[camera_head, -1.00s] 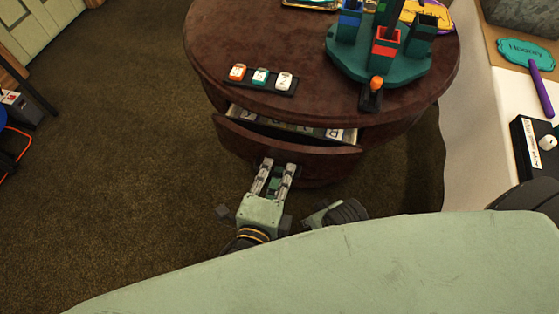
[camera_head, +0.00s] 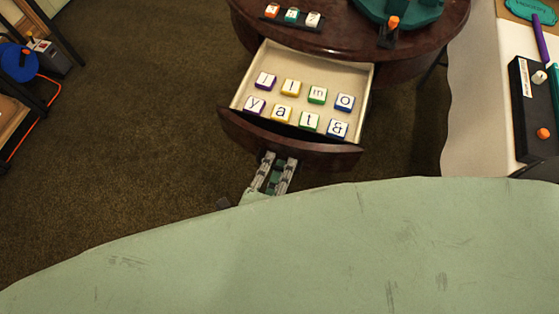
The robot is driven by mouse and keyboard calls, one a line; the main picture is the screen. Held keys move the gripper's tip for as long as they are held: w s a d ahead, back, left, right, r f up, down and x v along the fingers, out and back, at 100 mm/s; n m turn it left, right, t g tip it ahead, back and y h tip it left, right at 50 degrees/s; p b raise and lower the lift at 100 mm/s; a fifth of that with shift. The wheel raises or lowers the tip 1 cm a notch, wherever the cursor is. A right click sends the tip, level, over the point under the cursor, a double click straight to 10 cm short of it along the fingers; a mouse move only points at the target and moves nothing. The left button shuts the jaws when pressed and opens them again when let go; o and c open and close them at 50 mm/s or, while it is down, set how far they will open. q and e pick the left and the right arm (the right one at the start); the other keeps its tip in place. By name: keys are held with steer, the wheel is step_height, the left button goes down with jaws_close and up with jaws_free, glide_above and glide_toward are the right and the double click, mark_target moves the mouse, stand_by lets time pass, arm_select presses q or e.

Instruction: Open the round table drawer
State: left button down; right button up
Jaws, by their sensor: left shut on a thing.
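The round table (camera_head: 345,32) is dark reddish-brown wood at the top of the head view. Its drawer (camera_head: 240,130) stands pulled well out toward me, with a curved brown front and a pale interior. Several lettered blocks with coloured sides lie inside, such as a green one (camera_head: 317,95) and a blue one (camera_head: 344,102). My left gripper (camera_head: 280,158) is at the lower middle of the drawer front, its fingers shut and reaching up to it. The exact spot it grips is hidden under the front's edge. My right gripper is not in view.
A black strip with three lettered blocks (camera_head: 292,15) and a green stand (camera_head: 400,12) are on the tabletop. A white-clothed table (camera_head: 480,120) with a black box (camera_head: 532,110) stands at the right. Open carpet (camera_head: 140,140) lies to the left.

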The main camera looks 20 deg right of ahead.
arm_select(q)
steer(key=shift+s+a, duration=0.1)
steer(key=shift+a, duration=0.05)
steer(key=shift+f, duration=0.1)
steer(key=c, duration=2.1)
jaws_free()
steer(key=v, duration=1.2)
